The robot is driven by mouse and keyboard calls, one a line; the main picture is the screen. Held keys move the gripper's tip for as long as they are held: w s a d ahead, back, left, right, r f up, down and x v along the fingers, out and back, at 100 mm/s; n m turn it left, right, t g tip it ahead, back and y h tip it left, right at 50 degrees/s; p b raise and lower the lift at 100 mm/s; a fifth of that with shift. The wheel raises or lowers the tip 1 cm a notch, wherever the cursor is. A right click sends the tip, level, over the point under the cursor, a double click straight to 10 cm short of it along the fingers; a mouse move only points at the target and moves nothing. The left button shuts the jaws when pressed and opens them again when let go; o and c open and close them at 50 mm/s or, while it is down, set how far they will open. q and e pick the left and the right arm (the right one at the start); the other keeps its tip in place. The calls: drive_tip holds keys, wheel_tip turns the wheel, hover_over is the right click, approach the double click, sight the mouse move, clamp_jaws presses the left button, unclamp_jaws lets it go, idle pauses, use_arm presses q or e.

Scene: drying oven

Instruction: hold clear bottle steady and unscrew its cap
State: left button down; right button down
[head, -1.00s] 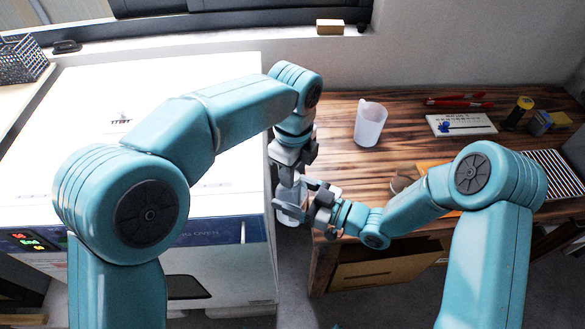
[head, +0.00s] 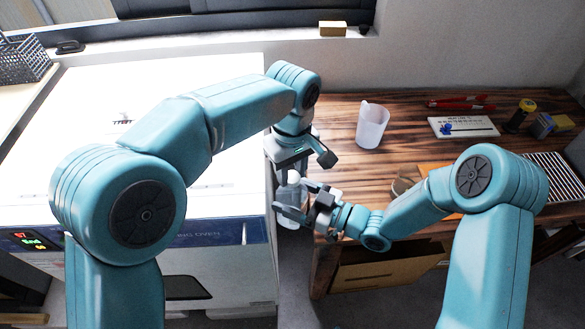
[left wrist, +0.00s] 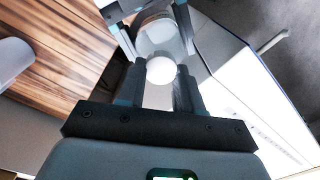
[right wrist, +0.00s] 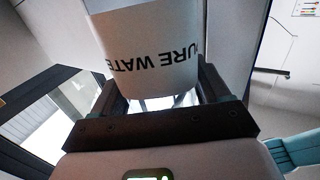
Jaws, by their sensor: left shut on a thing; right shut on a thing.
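The clear bottle (head: 291,194) is in the gap between the oven and the wooden table in the head view. My right gripper (head: 290,212) is shut around its body from the right. The right wrist view shows the bottle (right wrist: 155,55) close up, with "PURE WATER" lettering upside down, between the fingers. My left gripper (head: 290,170) points down from above at the bottle's top. In the left wrist view its fingers are shut on the round white cap (left wrist: 161,70), with the bottle body (left wrist: 162,35) beyond. Whether the cap is loose from the neck cannot be seen.
The white drying oven (head: 215,225) stands left of the bottle. On the wooden table (head: 335,165) at right are a white beaker (head: 371,126), a white board (head: 463,127), red pens (head: 460,101) and small containers. A round brown-rimmed item (head: 402,184) is partly hidden by my right arm.

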use_arm(q)
drive_tip(key=n, duration=0.5)
drive_tip(key=shift+d+r, duration=0.1)
drive_tip(key=n, duration=0.7)
drive_tip(key=shift+s+d+n, duration=0.1)
drive_tip(key=shift+d+n, duration=0.05)
drive_tip(key=shift+n, duration=0.25)
drive_tip(key=n, duration=0.2)
drive_tip(key=shift+d+n, duration=0.1)
drive_tip(key=shift+n, duration=0.3)
drive_tip(key=shift+r, duration=0.15)
drive_tip(key=shift+r, duration=0.95)
drive_tip(key=shift+a, duration=0.2)
